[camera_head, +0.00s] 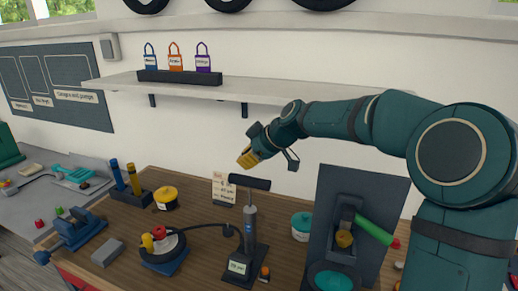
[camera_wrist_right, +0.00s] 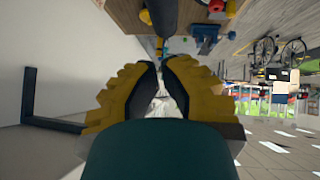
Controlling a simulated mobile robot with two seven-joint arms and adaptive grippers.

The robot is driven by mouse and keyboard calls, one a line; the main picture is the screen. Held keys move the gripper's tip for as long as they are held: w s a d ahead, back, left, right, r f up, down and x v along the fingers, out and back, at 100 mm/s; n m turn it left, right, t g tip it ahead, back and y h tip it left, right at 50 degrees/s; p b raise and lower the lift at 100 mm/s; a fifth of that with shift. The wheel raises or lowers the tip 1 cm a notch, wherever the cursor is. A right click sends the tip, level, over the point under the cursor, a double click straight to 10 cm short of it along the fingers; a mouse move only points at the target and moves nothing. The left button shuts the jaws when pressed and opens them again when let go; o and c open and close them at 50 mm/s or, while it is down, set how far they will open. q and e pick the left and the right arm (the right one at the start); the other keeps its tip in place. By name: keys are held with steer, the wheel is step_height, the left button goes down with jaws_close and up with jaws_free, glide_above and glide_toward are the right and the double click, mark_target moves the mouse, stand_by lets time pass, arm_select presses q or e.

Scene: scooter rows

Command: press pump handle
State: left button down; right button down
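The pump (camera_head: 250,230) stands upright on a dark base on the wooden workbench, with a hose running left from it. Its black T-shaped pump handle (camera_head: 250,182) is raised on a thin rod above the body. My right gripper (camera_head: 246,158) is just above and slightly left of the handle in the head view, with no clear contact. Its yellow fingers also show in the right wrist view (camera_wrist_right: 160,68), drawn together at the tips, with no held object evident. A dark rounded shape lies beyond the tips there; I cannot tell if it is the handle. My left gripper is out of view.
On the workbench (camera_head: 195,215) a dark stand with a green lever (camera_head: 373,229) is right of the pump. A teal tin (camera_head: 301,226) is between them. A tyre holder, yellow tin (camera_head: 165,197) and blue vise (camera_head: 83,229) are left. A shelf (camera_head: 240,90) hangs above.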

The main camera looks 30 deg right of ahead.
mark_target(249, 182)
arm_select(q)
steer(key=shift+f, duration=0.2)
arm_select(e)
steer(key=shift+w+d+f, duration=0.1)
steer(key=shift+d+f, duration=0.05)
steer(key=shift+f, duration=0.8)
steer(key=shift+w+d+f, duration=0.1)
steer(key=shift+d+f, duration=0.05)
steer(key=shift+f, duration=0.75)
